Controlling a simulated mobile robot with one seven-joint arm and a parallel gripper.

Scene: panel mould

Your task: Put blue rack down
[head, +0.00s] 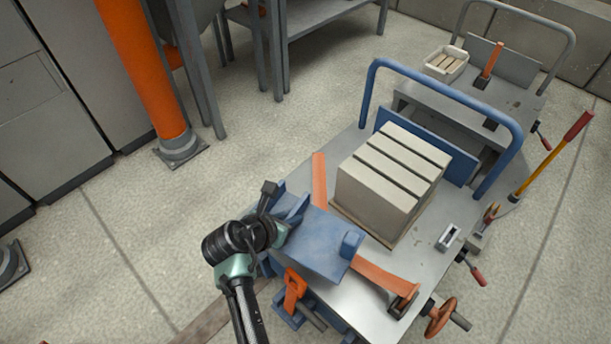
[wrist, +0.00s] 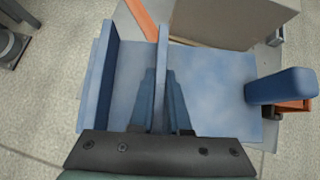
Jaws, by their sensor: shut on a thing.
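The blue rack (head: 318,243) is a flat blue plate with upright fins at its left end and a thick post at its right end. It is at the near left side of the metal cart top (head: 440,205), partly past the edge; I cannot tell whether it touches the top. My gripper (head: 281,222) is at the fin end, shut on the rack. In the wrist view my gripper (wrist: 165,100) has its fingers on the middle fin of the rack (wrist: 212,95), and the plate spreads below. The fingertips' contact is partly hidden.
A grey slotted block (head: 393,172) stands just behind the rack. Orange bars (head: 385,274) lie beside it, and an orange clamp (head: 293,291) sits below. A blue handrail (head: 440,95) rises at the cart's far side. An orange handwheel (head: 440,316) juts from the near right corner.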

